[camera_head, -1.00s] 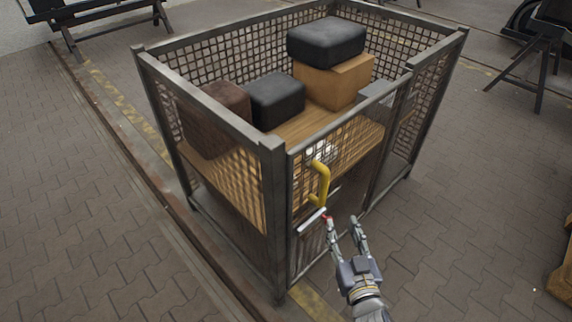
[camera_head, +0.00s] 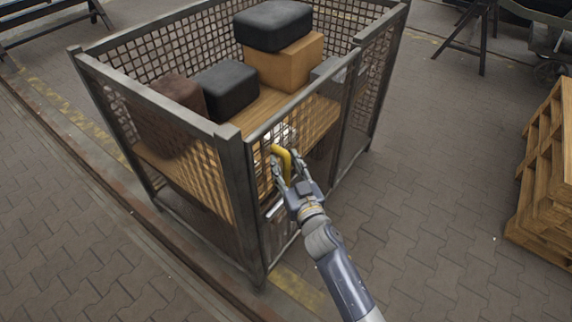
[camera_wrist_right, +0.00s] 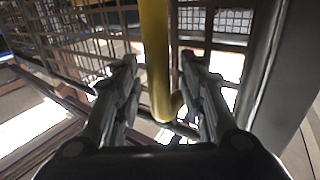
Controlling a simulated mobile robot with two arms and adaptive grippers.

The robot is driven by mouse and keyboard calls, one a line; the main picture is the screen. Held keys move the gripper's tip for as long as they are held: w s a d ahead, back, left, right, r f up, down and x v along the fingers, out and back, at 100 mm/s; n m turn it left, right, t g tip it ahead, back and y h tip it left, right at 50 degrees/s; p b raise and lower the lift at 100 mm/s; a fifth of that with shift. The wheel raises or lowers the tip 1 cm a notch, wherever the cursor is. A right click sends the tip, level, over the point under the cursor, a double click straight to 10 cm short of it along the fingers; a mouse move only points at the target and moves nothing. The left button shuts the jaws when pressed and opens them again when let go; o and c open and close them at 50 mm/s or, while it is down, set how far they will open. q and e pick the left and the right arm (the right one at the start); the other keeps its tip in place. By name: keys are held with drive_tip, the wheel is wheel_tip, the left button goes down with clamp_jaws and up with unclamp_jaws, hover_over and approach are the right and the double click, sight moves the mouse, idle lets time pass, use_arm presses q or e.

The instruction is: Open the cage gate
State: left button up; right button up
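The cage gate (camera_head: 326,118) is a mesh panel in a dark metal frame on the right front side of the cage, and it looks closed. A yellow handle (camera_head: 283,153) stands on it near the corner post, with a pale latch bar (camera_head: 276,208) below. My right gripper (camera_head: 287,168) is at the handle. In the right wrist view, the yellow handle (camera_wrist_right: 156,60) runs upright between the two fingers (camera_wrist_right: 157,75). The fingers are apart, with a visible gap on each side of the handle. My left gripper is not in view.
The cage (camera_head: 231,160) holds black boxes (camera_head: 272,25), a cardboard box (camera_head: 284,62) and a brown box (camera_head: 176,101) on a wooden shelf. Wooden pallets (camera_head: 545,170) are stacked at the right. The paved floor between the cage and the pallets is clear.

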drive_tip(key=shift+w, duration=0.1)
clamp_jaws()
drive_tip(key=shift+d, duration=0.15)
